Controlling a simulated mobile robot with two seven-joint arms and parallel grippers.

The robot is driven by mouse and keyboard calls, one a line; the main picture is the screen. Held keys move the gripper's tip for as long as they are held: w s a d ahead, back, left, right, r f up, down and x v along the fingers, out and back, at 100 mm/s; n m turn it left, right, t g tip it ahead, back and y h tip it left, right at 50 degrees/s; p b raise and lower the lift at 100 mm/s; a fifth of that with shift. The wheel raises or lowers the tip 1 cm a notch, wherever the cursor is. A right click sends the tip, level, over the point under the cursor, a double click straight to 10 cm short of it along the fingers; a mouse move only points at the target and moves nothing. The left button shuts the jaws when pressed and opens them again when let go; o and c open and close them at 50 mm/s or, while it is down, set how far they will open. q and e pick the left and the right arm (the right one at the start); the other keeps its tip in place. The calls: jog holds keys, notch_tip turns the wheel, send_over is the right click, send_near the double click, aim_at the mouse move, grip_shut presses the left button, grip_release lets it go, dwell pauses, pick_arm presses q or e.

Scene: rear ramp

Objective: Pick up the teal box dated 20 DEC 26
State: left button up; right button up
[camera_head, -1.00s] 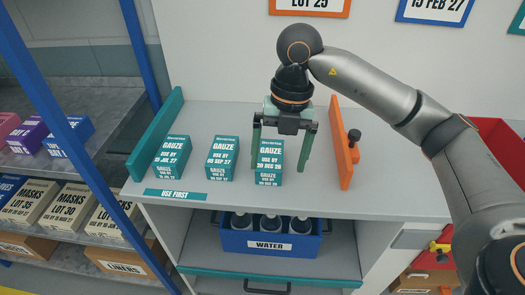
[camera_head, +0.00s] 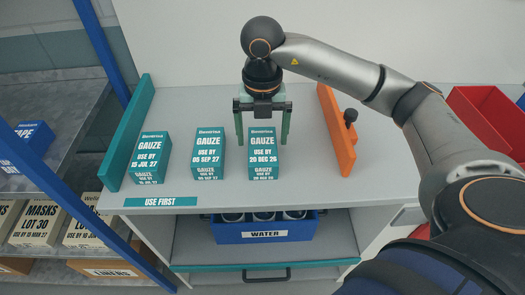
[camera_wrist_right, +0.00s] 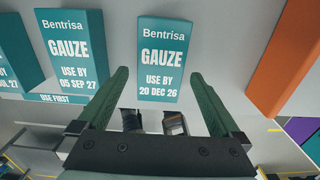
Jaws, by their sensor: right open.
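The teal gauze box dated 20 DEC 26 (camera_head: 263,158) stands on the grey shelf top, rightmost of three teal boxes. In the right wrist view the box (camera_wrist_right: 161,62) appears between the fingertips, its date readable. My right gripper (camera_head: 263,142) is open, with one green finger to each side of the box's upper part. No finger visibly grips it, and I cannot tell the exact height of the fingertips. The boxes dated 05 SEP 27 (camera_head: 209,155) and 15 JUL 27 (camera_head: 150,160) stand to the left. My left gripper is not in view.
An orange divider (camera_head: 337,135) stands right of the boxes and a teal divider (camera_head: 128,135) left. A USE FIRST label (camera_head: 160,202) is on the front edge. A blue WATER bin (camera_head: 265,232) sits below. The left finger is near the 05 SEP 27 box.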

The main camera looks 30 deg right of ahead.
aim_at(262, 145)
jog(key=f, duration=0.5)
jog(key=shift+w+d+f, duration=0.1)
jog(key=shift+w+d, duration=0.1)
jog(key=c, duration=1.3)
